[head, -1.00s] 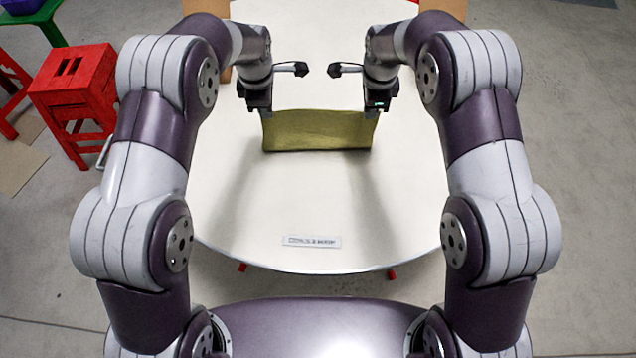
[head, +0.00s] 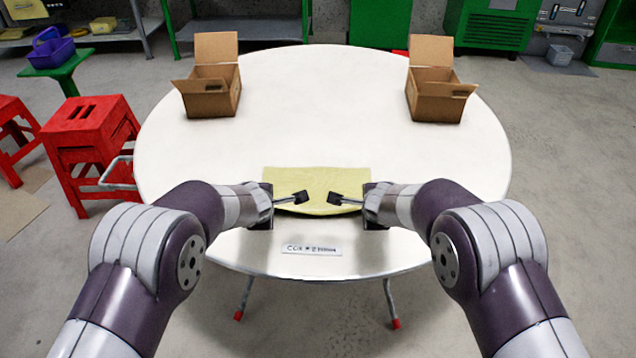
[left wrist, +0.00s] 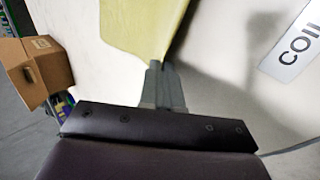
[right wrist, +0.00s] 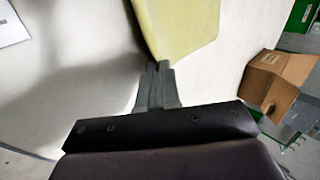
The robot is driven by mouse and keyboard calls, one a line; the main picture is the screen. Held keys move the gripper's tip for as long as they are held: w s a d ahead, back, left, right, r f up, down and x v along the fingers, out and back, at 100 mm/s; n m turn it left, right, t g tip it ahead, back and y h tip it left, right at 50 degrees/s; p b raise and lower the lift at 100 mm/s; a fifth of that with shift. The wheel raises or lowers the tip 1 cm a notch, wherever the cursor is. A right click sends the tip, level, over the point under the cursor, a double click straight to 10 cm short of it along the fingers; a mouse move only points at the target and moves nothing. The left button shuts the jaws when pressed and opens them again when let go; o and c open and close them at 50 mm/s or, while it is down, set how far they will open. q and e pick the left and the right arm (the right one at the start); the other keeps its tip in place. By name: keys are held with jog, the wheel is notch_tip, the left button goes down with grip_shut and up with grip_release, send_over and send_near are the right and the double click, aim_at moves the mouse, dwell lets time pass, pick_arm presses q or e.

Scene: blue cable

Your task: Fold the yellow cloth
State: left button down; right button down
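The yellow cloth (head: 316,178) lies near the front middle of the white round table in the head view, its far edge flat. Its near edge sags between my two grippers, and a darker strip shows under it. My left gripper (left wrist: 159,67) is shut on the cloth's near left corner, and the cloth spreads from its fingertips in the left wrist view (left wrist: 140,25). My right gripper (right wrist: 159,67) is shut on the near right corner, and the cloth also shows in the right wrist view (right wrist: 180,25).
The white table (head: 320,110) is clear in the middle. Open cardboard boxes stand at its back left (head: 212,95) and back right (head: 435,100). A label (head: 311,249) lies on the near edge. Red stools (head: 90,140) stand on the floor at left.

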pick_arm(q)
jog(key=shift+w, duration=0.1)
jog(key=c, duration=1)
grip_release()
pick_arm(e)
jog(key=c, duration=1)
grip_release()
pick_arm(q)
jog(key=r, duration=0.1)
jog(key=s+r, duration=0.1)
jog(key=r, duration=0.1)
jog(key=shift+s+r, duration=0.35)
jog(key=shift+r, duration=0.05)
pick_arm(e)
jog(key=r, duration=0.1)
jog(key=s+r, duration=0.1)
jog(key=r, duration=0.1)
jog(key=shift+s+r, duration=0.3)
jog(key=shift+r, duration=0.1)
pick_arm(q)
jog(key=v, duration=0.6)
jog(key=shift+s+r, duration=0.2)
jog(key=shift+r, duration=0.05)
pick_arm(e)
jog(key=v, duration=0.6)
jog(key=shift+s+r, duration=0.2)
jog(key=shift+r, duration=0.05)
